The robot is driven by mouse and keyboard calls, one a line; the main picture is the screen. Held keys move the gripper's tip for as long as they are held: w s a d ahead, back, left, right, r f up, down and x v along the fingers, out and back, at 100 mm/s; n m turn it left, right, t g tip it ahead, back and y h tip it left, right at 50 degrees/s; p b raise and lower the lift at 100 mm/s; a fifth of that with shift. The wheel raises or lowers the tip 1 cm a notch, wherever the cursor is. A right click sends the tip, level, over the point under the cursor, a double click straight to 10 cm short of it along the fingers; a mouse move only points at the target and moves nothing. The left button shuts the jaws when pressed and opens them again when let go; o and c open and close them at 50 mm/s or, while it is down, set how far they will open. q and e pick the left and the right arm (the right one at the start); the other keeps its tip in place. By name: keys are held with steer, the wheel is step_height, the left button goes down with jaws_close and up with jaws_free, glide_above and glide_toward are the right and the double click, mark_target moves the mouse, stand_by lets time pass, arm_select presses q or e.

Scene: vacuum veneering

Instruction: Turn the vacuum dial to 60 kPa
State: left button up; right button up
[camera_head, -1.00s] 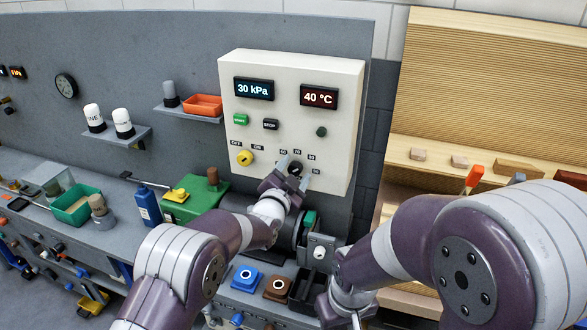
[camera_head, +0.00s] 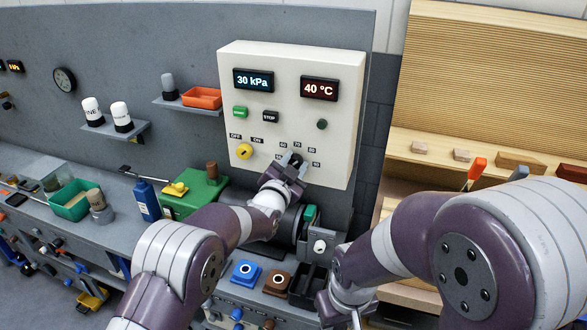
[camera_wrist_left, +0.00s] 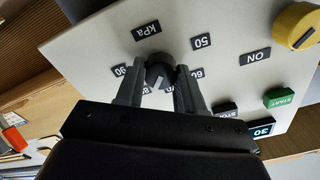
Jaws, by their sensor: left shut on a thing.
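The vacuum dial is a small dark knob (camera_wrist_left: 160,68) low on the cream control panel (camera_head: 335,150), with number labels around it and a "kPa" label in the left wrist view. Its top also shows in the head view (camera_head: 296,159). My left gripper (camera_head: 292,167) is shut on the dial, one finger on each side of it in the left wrist view (camera_wrist_left: 160,85). The fingers partly hide the labels. The pressure display (camera_head: 254,81) reads 30 kPa. My right gripper (camera_head: 340,308) is low in the head view, away from the panel; its jaws are unclear.
A yellow OFF/ON knob (camera_head: 244,151) sits left of the dial, below the START (camera_head: 240,112) and STOP (camera_head: 270,116) buttons. A 40 °C display (camera_head: 319,88) is at upper right. A green box (camera_head: 195,190) and blue bottle (camera_head: 146,202) stand left of my left arm.

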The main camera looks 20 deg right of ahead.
arm_select(q)
steer(key=n+b, duration=0.2)
steer(key=shift+f+n, duration=0.3)
steer(key=n+b, duration=0.2)
steer(key=shift+n, duration=0.4)
steer(key=n+b, duration=0.2)
steer(key=shift+w+a+r+n, duration=0.1)
steer(key=shift+n, duration=0.2)
steer(key=n+b, duration=0.1)
steer(key=n, duration=0.1)
steer(key=shift+n, duration=0.4)
steer(key=n+b, duration=0.1)
steer(key=n, duration=0.2)
steer(key=shift+n+b, duration=0.35)
steer(key=shift+n, duration=1.85)
